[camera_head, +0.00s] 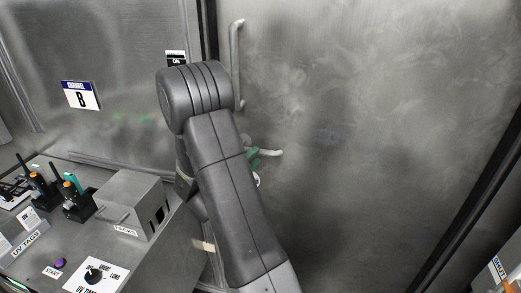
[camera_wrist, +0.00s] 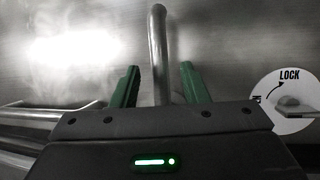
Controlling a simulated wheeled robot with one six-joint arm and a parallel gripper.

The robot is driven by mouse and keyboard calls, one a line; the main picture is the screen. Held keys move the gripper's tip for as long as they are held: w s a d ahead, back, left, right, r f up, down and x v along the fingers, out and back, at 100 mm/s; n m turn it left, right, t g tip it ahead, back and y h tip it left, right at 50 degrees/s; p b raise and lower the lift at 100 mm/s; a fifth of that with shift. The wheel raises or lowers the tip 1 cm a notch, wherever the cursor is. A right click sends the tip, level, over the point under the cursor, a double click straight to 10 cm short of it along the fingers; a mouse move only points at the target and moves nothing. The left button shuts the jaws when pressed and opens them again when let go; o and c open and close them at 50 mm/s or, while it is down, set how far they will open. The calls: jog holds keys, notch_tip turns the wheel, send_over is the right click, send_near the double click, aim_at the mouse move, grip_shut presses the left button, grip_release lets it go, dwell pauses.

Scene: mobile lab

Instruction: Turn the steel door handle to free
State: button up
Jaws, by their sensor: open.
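The steel door handle (camera_head: 270,153) is a light lever on the large grey door (camera_head: 380,110), sticking out to the right just past my arm. In the wrist view the handle (camera_wrist: 158,40) is a round bar running up the picture between my two green fingers. My gripper (camera_wrist: 160,67) is open, with one finger on each side of the bar and a visible gap on both sides. In the head view my gripper (camera_head: 254,156) is mostly hidden behind my arm; only some green shows by the handle's left end. The handle's pivot is hidden.
A vertical pull bar (camera_head: 237,65) is on the door above the handle. A round LOCK label (camera_wrist: 287,100) with an arrow is at right in the wrist view. At left, a bench holds a grey box (camera_head: 130,205), radios (camera_head: 75,200) and a dial panel (camera_head: 95,275).

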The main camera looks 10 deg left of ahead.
aim_at(260, 152)
jog(key=shift+x, duration=2.05)
grip_shut()
